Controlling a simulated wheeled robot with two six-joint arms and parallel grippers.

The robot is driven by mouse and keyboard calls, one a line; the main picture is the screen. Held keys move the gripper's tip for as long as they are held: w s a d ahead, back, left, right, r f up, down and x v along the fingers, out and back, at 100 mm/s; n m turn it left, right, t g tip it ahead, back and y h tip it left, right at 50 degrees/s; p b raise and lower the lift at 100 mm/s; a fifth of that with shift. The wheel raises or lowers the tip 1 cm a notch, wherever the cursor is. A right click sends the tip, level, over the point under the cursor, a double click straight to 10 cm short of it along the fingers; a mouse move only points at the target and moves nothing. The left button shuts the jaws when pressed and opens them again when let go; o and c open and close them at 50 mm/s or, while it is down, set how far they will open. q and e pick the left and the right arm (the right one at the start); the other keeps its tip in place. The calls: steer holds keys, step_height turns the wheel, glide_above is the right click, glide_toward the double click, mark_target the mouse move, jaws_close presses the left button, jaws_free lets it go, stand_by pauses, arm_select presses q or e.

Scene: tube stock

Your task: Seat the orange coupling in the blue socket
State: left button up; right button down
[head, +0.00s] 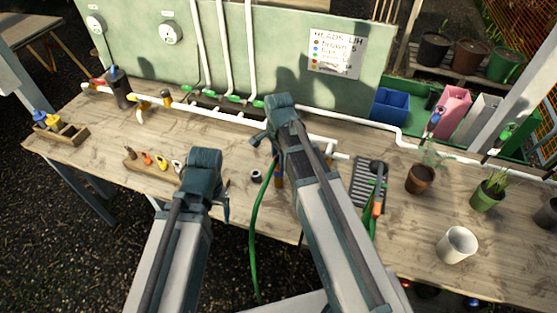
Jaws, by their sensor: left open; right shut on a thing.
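My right gripper (277,160) is over the middle of the bench, mostly hidden by its own arm. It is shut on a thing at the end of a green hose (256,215). Another orange fitting (147,158) stands in a wooden block on the left. My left gripper (226,203) is open and apart from the hose, near the bench's front edge, partly hidden by its arm.
The wooden block (139,171) also holds brown, yellow and white fittings. White pipe (215,113) runs along the back of the bench. A black ring (256,176) lies between the arms. A grey tray (362,187), pots and a white cup (457,245) stand to the right.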

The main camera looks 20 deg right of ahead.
steer(key=shift+s+f, duration=0.1)
stand_by(0.3)
steer(key=shift+c, duration=1.7)
jaws_free()
step_height(320, 180, up, 14)
steer(key=p, duration=1.4)
steer(key=shift+f, duration=0.1)
